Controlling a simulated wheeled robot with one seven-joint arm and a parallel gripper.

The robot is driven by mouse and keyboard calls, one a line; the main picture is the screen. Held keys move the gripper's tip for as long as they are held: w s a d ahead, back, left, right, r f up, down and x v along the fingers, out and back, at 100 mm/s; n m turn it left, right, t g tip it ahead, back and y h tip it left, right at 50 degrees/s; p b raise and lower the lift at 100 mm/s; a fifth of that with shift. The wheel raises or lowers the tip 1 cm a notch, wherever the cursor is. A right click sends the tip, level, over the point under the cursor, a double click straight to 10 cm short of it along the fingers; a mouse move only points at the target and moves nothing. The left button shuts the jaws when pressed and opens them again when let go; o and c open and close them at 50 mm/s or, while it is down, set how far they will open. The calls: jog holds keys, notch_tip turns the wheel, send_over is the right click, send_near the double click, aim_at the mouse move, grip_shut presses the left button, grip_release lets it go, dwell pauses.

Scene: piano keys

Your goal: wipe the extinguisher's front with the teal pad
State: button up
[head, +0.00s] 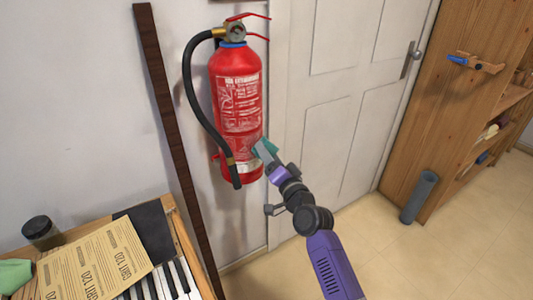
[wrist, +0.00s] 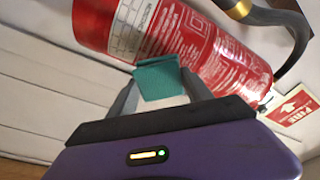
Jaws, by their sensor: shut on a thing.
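The red extinguisher (head: 236,95) hangs upright on the wall, with a black hose down its left side and a white-printed label on its front. In the wrist view the extinguisher (wrist: 205,55) lies across the top of the picture. My gripper (head: 262,150) is at the extinguisher's lower right side. It is shut on the teal pad (wrist: 159,78), which also shows in the head view (head: 267,147). The pad is at or very close to the red surface; I cannot tell whether it touches. The fingertips (wrist: 160,88) are partly hidden behind the pad.
A dark wooden strip (head: 172,130) leans left of the extinguisher. A white door (head: 330,120) is behind my arm. A keyboard (head: 165,283) with sandpaper sheets (head: 97,265) stands front left. A wooden shelf (head: 460,100) and grey cylinder (head: 419,196) are right. A fire sign (wrist: 293,106) shows nearby.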

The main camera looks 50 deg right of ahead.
jog(key=shift+d+v, duration=0.1)
jog(key=shift+v, duration=1.1)
jog(key=shift+d+v, duration=0.15)
jog(key=shift+v, duration=1.1)
jog(key=shift+s+r, duration=0.1)
jog(key=shift+r, duration=0.15)
jog(key=v, duration=0.3)
jog(key=shift+s+d+r+b, duration=0.1)
jog(key=shift+d+b, duration=0.05)
jog(key=shift+b, duration=0.25)
jog(key=shift+w+a+f, duration=0.3)
jog(key=shift+w+f, duration=0.65)
jog(key=shift+w, duration=0.4)
jog(key=shift+w+a+f, duration=0.3)
jog(key=shift+w+f, duration=0.6)
jog(key=shift+w, duration=0.45)
jog(key=shift+w+a+f, duration=0.3)
jog(key=shift+w+f, duration=0.65)
jog(key=shift+w, duration=0.35)
jog(key=shift+x, duration=0.95)
